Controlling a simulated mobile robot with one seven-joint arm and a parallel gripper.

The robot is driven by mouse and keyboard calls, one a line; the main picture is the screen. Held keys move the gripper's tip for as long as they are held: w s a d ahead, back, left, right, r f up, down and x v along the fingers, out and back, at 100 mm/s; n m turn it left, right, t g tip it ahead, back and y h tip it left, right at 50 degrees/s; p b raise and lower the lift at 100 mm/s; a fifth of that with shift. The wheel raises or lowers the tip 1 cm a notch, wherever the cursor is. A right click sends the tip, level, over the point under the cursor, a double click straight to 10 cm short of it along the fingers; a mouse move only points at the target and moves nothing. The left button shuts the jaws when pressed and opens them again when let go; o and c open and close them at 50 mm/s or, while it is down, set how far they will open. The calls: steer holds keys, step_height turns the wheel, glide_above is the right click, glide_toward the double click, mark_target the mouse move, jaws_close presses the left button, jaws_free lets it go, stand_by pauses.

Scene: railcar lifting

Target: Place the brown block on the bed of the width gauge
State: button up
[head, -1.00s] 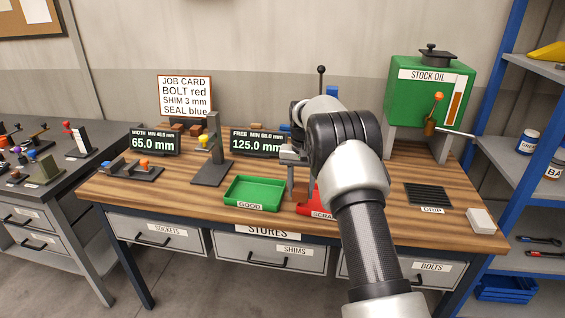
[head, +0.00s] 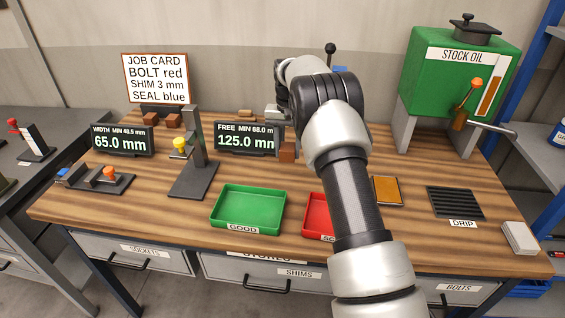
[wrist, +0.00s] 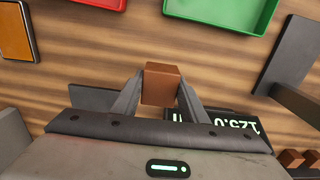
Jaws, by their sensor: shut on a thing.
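The brown block (wrist: 161,85) is between the two fingers of my gripper (wrist: 158,98) in the wrist view, with the wooden bench top behind it. In the head view the block (head: 287,152) shows just right of the FREE display, and my arm hides most of the gripper. My gripper is shut on the block. The width gauge (head: 95,180) stands at the left of the bench, a dark low bed with an orange knob and a blue part. Its display (head: 122,139) reads 65.0 mm. The block is well to the right of the gauge.
A dark stand with a yellow knob (head: 194,165) rises between the width gauge and my gripper. The green GOOD tray (head: 248,208) and red SCRAP tray (head: 315,215) lie in front. The FREE display (head: 246,138) reads 125.0 mm. More brown blocks (head: 150,119) sit at the back left.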

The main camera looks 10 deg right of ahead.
mark_target(287, 177)
steer(key=shift+f, duration=4.15)
steer(key=o, duration=1.1)
